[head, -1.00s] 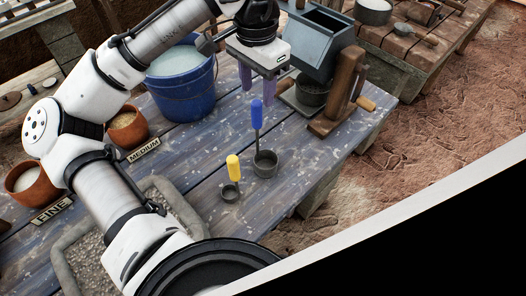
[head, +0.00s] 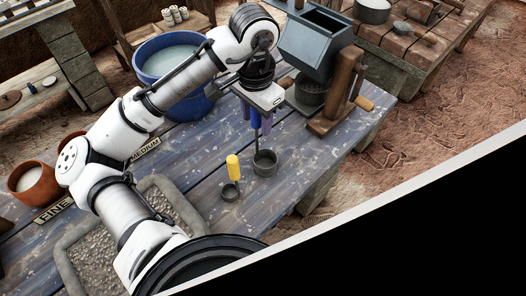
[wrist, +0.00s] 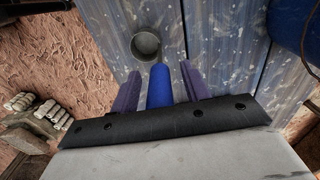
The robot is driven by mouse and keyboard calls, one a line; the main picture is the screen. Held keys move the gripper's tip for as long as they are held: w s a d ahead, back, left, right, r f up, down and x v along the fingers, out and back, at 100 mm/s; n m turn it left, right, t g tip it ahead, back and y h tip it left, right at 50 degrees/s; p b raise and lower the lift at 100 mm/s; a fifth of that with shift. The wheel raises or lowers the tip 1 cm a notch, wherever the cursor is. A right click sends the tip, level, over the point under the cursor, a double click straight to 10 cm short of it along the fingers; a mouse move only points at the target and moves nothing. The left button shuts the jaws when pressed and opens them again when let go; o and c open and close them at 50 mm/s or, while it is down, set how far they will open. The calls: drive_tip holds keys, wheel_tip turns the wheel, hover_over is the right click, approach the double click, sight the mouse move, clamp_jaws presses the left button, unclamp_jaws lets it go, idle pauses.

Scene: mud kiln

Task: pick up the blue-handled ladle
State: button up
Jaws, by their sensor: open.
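The blue-handled ladle (head: 256,118) stands upright on the blue plank table, its grey cup (head: 265,164) at the bottom. In the wrist view its blue handle (wrist: 160,86) lies between the two purple fingers, and its cup (wrist: 145,46) shows beyond. My gripper (head: 256,122) is open, pointing down, with its fingers either side of the handle's upper part. A gap shows between the handle and the right finger in the wrist view; the left side looks closer. My gripper (wrist: 160,90) hides the handle's top in the head view.
A smaller yellow-handled ladle (head: 233,168) stands just left of the grey cup. A grey hopper machine with a wooden crank (head: 338,95) is close on the right. A blue bucket (head: 190,105) is behind left.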

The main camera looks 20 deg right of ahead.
clamp_jaws()
drive_tip(key=shift+r, duration=0.15)
wheel_tip(320, 180, up, 20)
idle(0.7)
drive_tip(key=c, duration=0.8)
unclamp_jaws()
drive_tip(key=shift+c, duration=0.9)
